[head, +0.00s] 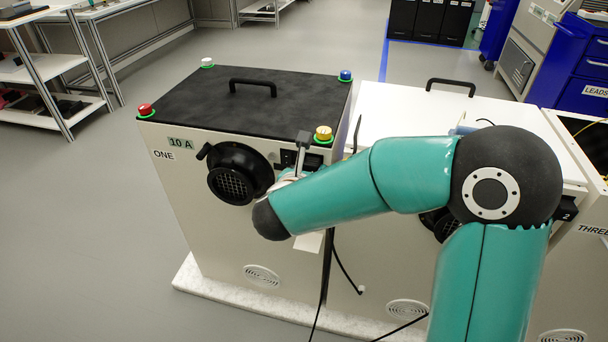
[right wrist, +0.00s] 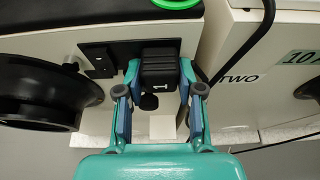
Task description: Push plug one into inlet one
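Plug one (right wrist: 160,66), a black block with a pale mark like a 1, sits between the fingers of my right gripper (right wrist: 160,82) in the right wrist view. Both fingers lie against its sides. A black inlet plate (right wrist: 98,58) on the front of cabinet ONE shows left of and behind the plug. Whether the plug touches or enters the inlet is hidden. In the head view, the plate (head: 289,158) shows near the cabinet's top right corner, and my right arm covers most of the gripper. My left gripper is not in view.
Cabinet ONE (head: 215,225) has a round black vent (head: 236,174) left of the inlet and a yellow knob (head: 323,133) above it. A white-topped cabinet (head: 400,108) stands to its right. A black cable (head: 325,275) hangs below my arm.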

